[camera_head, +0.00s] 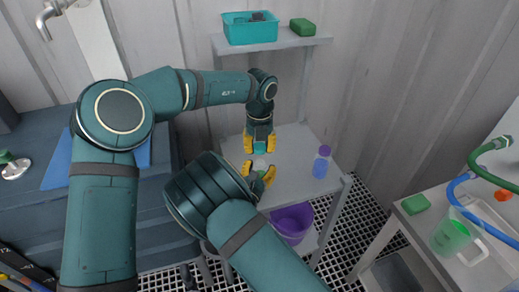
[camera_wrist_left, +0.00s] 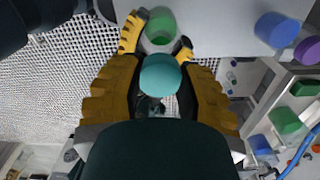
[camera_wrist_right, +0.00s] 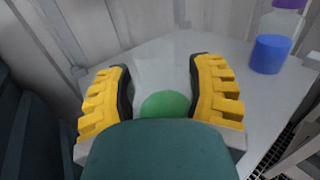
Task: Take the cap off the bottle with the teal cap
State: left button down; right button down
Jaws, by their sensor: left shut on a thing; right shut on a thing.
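The teal cap (camera_head: 260,149) is between the fingers of my left gripper (camera_head: 259,146), and fills the middle of the left wrist view (camera_wrist_left: 160,75). My left gripper is shut on it, above the bottle. The bottle's green body (camera_wrist_left: 160,27) shows beyond the cap, apart from it in that view. My right gripper (camera_head: 260,172) is lower and shut on this bottle; its yellow fingers flank the green body in the right wrist view (camera_wrist_right: 166,103). My right gripper and arm hide much of the bottle in the head view.
A blue bottle with a purple cap (camera_head: 321,161) stands to the right on the grey shelf (camera_head: 290,180). A purple bucket (camera_head: 292,222) is below. A teal bin (camera_head: 250,30) and green block (camera_head: 302,27) sit on the upper shelf. A green jug (camera_head: 452,236) stands on the right table.

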jog(key=shift+c, duration=0.3)
grip_release()
jog(key=shift+s, duration=0.1)
